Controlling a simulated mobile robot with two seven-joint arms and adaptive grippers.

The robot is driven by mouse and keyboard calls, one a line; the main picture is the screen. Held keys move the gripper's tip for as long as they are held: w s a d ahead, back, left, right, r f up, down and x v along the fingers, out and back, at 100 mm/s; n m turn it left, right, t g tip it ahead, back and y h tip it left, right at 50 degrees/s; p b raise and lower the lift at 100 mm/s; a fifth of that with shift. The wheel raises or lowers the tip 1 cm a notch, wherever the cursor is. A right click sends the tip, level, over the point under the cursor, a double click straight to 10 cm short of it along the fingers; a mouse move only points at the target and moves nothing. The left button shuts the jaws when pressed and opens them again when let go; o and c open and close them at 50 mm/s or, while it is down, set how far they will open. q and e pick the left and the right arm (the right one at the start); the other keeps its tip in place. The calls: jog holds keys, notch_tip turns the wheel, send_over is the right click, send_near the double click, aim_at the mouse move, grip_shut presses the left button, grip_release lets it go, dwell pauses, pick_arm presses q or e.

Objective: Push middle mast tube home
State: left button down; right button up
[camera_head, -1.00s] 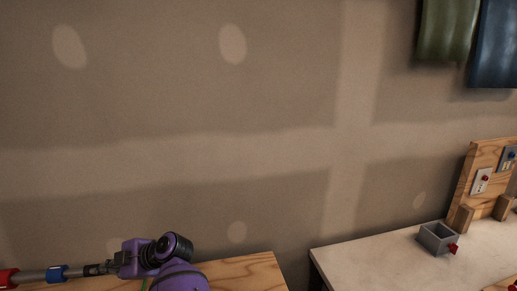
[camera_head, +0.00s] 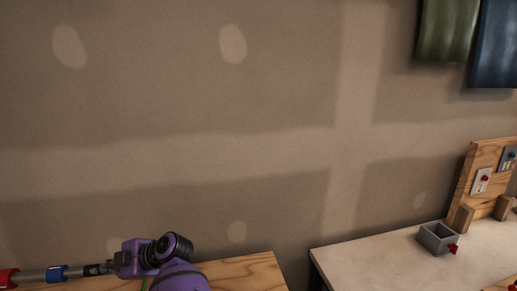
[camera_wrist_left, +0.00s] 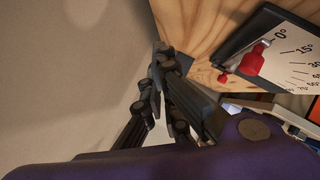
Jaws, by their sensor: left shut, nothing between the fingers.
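A grey mast tube (camera_head: 34,275) lies nearly level at the lower left of the head view. It carries a blue collar (camera_head: 57,273) and a red piece (camera_head: 8,278) at the picture's left edge. I cannot tell which section is the middle one. My left gripper (camera_head: 88,270) is shut and empty, in line with the tube's right end; I cannot tell whether it touches. In the left wrist view its dark fingers (camera_wrist_left: 158,75) are together, beside a wooden board (camera_wrist_left: 192,25). A small dark blue patch beyond the fingertips is unclear. My right gripper is out of view.
The board bears a white angle dial (camera_wrist_left: 290,45) with a red pointer (camera_wrist_left: 252,62). A wooden bench top (camera_head: 240,270) lies below my arm. A gap separates it from a pale table (camera_head: 365,258) with a grey open box (camera_head: 438,238) and a wooden panel (camera_head: 470,190).

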pick_arm(q)
jog(key=shift+s+a, duration=0.1)
jog(key=shift+a, duration=0.2)
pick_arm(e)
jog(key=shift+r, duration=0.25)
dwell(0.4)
pick_arm(q)
jog(key=d, duration=0.2)
jog(key=w+d, duration=0.1)
jog(key=d, duration=0.2)
jog(key=shift+w, duration=0.1)
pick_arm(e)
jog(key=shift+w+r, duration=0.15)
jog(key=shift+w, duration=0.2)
